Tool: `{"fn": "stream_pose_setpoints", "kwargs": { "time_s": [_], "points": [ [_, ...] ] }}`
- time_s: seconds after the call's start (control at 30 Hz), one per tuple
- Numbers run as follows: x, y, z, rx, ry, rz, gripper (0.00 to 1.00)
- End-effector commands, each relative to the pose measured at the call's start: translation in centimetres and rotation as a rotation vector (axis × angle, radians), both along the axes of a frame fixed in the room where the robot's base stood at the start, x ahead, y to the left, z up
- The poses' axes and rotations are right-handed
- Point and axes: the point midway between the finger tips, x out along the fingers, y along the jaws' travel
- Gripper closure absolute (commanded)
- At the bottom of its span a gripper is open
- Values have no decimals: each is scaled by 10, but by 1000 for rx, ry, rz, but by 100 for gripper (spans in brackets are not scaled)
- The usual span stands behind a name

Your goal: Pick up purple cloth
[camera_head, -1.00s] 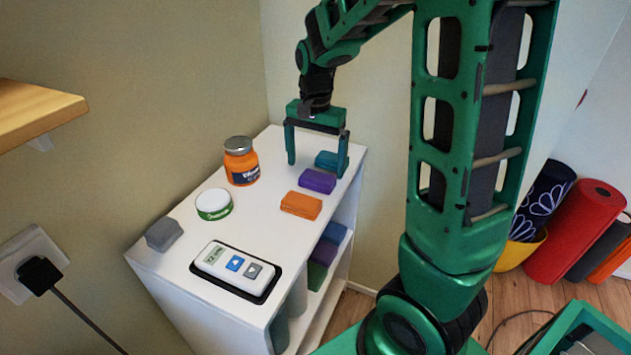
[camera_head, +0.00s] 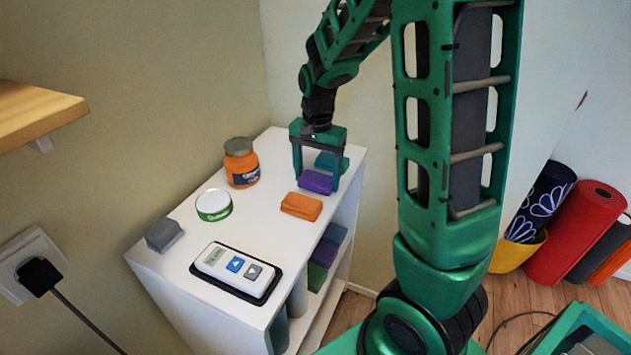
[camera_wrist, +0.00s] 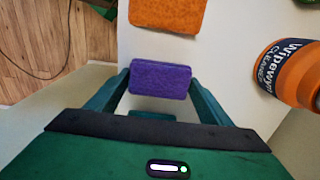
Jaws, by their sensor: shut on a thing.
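The purple cloth (camera_head: 315,181) is a small folded block on the white shelf top, between an orange cloth and a teal cloth. My gripper (camera_head: 317,182) is lowered over it, with one finger on each side. In the wrist view the purple cloth (camera_wrist: 160,79) sits between the two teal fingertips (camera_wrist: 160,84), which touch its ends. The gripper is shut on it. I see no clear gap beneath the cloth, so it appears to be at shelf level.
The orange cloth (camera_head: 301,206) lies just in front, and the teal cloth (camera_head: 331,161) just behind. The shelf's right edge is close.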

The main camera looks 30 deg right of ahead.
Motion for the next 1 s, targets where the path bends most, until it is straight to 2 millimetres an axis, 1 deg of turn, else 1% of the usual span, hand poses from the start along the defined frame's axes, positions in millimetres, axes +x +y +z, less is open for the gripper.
{"fn": "stream_pose_setpoints", "kwargs": {
  "time_s": [0.17, 0.27, 0.37, 0.47, 0.5, 0.6, 0.8, 1.0],
  "points": [
    [0, 0, 2, 0, -1, 0, 48],
    [1, 0, 8, 0, -2, 0, 48],
    [1, 0, 18, 0, -4, 0, 48],
    [1, 0, 36, 1, -5, 1, 48],
    [1, 0, 45, 0, -6, 1, 48],
    [-8, 25, 57, 2, -5, 7, 48],
    [-23, 65, 83, 0, -4, 5, 48],
    [-34, 94, 100, 0, -1, 2, 48]
  ]
}}
